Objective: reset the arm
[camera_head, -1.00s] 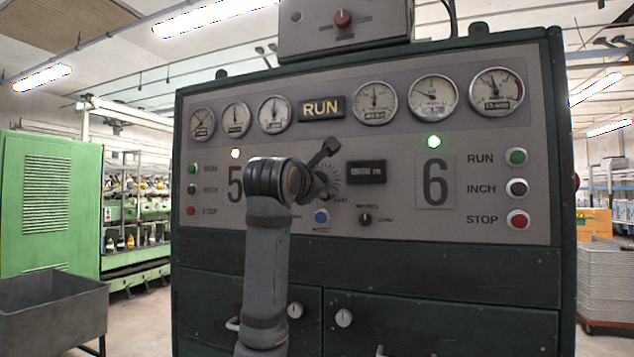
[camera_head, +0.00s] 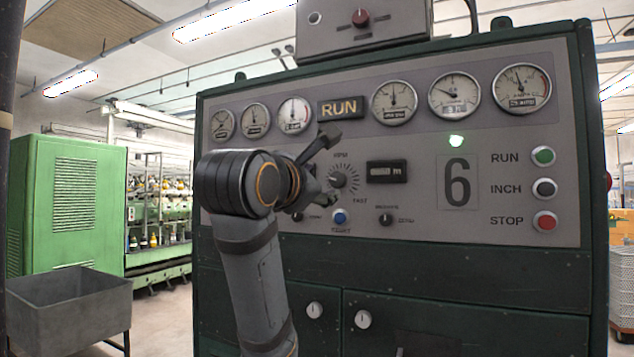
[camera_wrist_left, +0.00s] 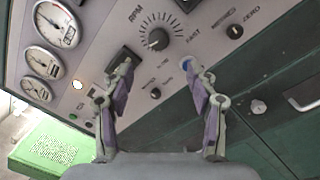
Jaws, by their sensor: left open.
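My left arm rises in front of the green control cabinet (camera_head: 460,275) in the head view. Its left gripper (camera_head: 322,172) is beside the speed dial (camera_head: 338,180) in the picture, pointing toward the panel. In the left wrist view the gripper (camera_wrist_left: 157,75) has its two fingers well apart, with nothing between them. Behind the fingers are the RPM dial (camera_wrist_left: 157,39) and the blue button (camera_wrist_left: 187,63), which one finger partly overlaps. My arm hides the left-hand buttons and the number on that side. My right gripper is in neither view.
The panel carries several gauges (camera_head: 394,101), a RUN sign (camera_head: 340,108) and green, black and red (camera_head: 544,221) buttons. A grey control box (camera_head: 365,28) sits on top. A grey bin (camera_head: 70,305) and green machine (camera_head: 75,205) stand left, with open floor between them and the cabinet.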

